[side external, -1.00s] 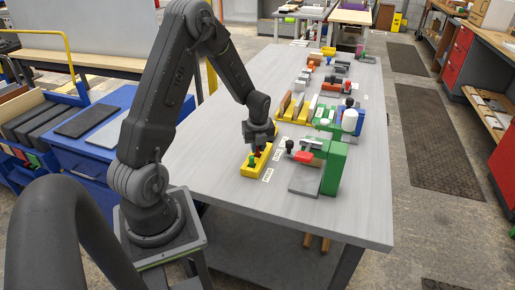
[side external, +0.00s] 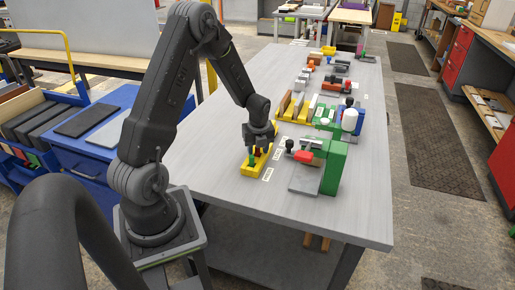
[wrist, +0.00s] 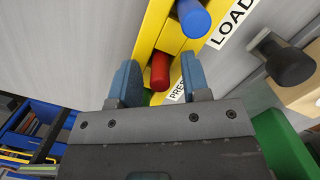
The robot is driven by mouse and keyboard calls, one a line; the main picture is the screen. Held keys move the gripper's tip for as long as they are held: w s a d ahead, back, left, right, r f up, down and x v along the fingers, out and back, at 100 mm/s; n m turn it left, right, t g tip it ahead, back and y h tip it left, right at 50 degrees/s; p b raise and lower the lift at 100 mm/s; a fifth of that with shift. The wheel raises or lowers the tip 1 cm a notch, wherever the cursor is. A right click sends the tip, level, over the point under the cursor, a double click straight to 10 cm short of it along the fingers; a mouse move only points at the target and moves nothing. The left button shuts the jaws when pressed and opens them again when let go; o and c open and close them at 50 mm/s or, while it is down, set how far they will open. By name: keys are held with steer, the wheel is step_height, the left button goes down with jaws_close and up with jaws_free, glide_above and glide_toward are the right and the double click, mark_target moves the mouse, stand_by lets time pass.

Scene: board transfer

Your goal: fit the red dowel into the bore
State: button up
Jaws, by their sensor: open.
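The red dowel (wrist: 160,72) stands in a yellow block (wrist: 148,32), between a blue dowel (wrist: 193,18) and a green one mostly hidden by my gripper. In the side view the red dowel (side external: 257,151) and the green dowel (side external: 251,160) show on the yellow block (side external: 246,171). My gripper (wrist: 160,82) is open, with one blue-grey finger on each side of the red dowel and visible gaps. In the side view my gripper (side external: 259,146) points down over the block. I cannot make out the bore in either view.
A green fixture (side external: 333,168) with a red-handled clamp (side external: 306,155) stands right of the block on a grey plate. A black knob (wrist: 288,62) is close to the right of my gripper. More fixtures stand farther back. The table's left part is clear.

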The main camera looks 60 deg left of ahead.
step_height(320, 180, up, 14)
steer(key=d, duration=0.1)
steer(key=s+d+r+n+t, duration=0.1)
steer(key=s+d+r+n, duration=0.3)
steer(key=d+n, duration=0.2)
steer(key=s+d+r+n+t+h, duration=0.1)
steer(key=s+d+r+n+t, duration=0.1)
steer(key=s+d+r+n, duration=0.2)
steer(key=s+d+r+n+t, duration=0.2)
steer(key=s+d+r+n, duration=0.2)
steer(key=d+n, duration=0.5)
steer(key=s+d, duration=0.2)
steer(key=d, duration=0.3)
steer(key=shift+s+d+r, duration=0.2)
steer(key=shift+d, duration=0.15)
steer(key=shift+o, duration=0.6)
steer(key=shift+s+d+n, duration=0.2)
steer(key=shift+s+n, duration=0.15)
steer(key=shift+n, duration=0.25)
steer(key=shift+w, duration=0.1)
